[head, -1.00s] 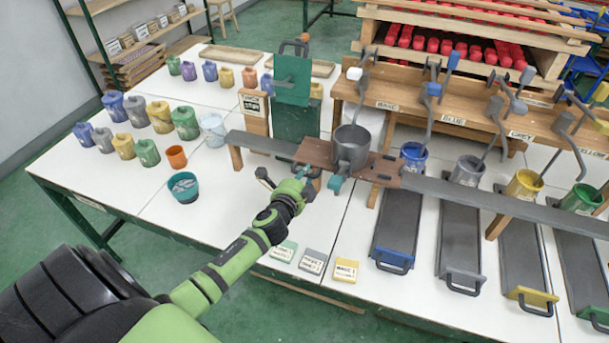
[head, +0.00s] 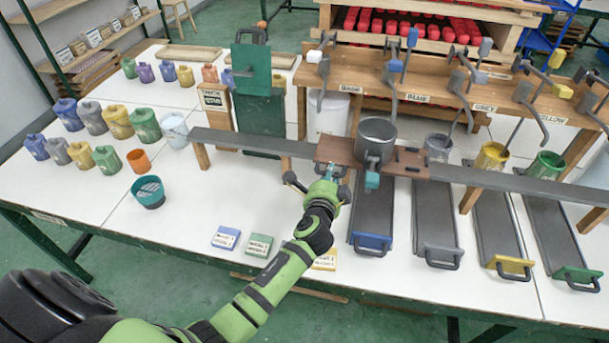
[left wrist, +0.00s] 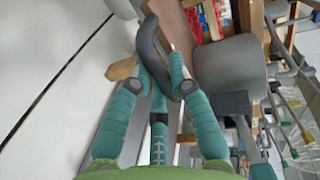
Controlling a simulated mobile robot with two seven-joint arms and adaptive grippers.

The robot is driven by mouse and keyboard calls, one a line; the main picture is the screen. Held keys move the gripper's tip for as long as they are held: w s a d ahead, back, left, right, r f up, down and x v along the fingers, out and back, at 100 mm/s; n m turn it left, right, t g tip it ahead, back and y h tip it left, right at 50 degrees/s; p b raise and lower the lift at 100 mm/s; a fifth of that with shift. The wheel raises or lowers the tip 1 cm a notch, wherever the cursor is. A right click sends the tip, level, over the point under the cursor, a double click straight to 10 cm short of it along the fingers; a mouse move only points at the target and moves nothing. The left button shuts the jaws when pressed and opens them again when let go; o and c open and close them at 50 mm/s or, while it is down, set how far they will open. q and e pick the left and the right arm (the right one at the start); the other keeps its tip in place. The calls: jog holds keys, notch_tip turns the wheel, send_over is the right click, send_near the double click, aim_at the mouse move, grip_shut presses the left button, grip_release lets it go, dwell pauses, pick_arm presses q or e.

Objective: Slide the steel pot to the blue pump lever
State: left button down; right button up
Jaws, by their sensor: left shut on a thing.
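The steel pot (head: 377,141) stands upright on a brown sliding board (head: 335,150) on the long grey rail (head: 245,140). The pot is in line with the blue-handled tray and close under the spout of the pump labelled BLUE. The blue pump lever (head: 412,39) stands up behind the pot with a blue block on its end. My left gripper (head: 333,172) is shut on a dark curved handle at the board's front left. In the left wrist view, its teal fingers close around that handle (left wrist: 150,42), with the pot (left wrist: 230,66) to the right. My right gripper is out of view.
The other levers stand either side along the wooden pump shelf (head: 450,90). Trays such as the grey-handled one (head: 438,215) lie below the rail. A teal cup (head: 149,192) and several paint jugs are on the left. Labelled cards, including a blue one (head: 226,238), lie near my forearm.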

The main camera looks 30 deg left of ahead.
aim_at(342, 176)
pick_arm(q)
jog(key=d, duration=0.3)
jog(key=shift+w+b, duration=0.3)
jog(key=shift+w, duration=0.1)
jog(key=c, duration=1.1)
grip_release()
jog(key=shift+s, duration=0.1)
jog(key=v, duration=1.1)
jog(key=shift+s+r, duration=0.2)
jog(key=shift+s, duration=0.15)
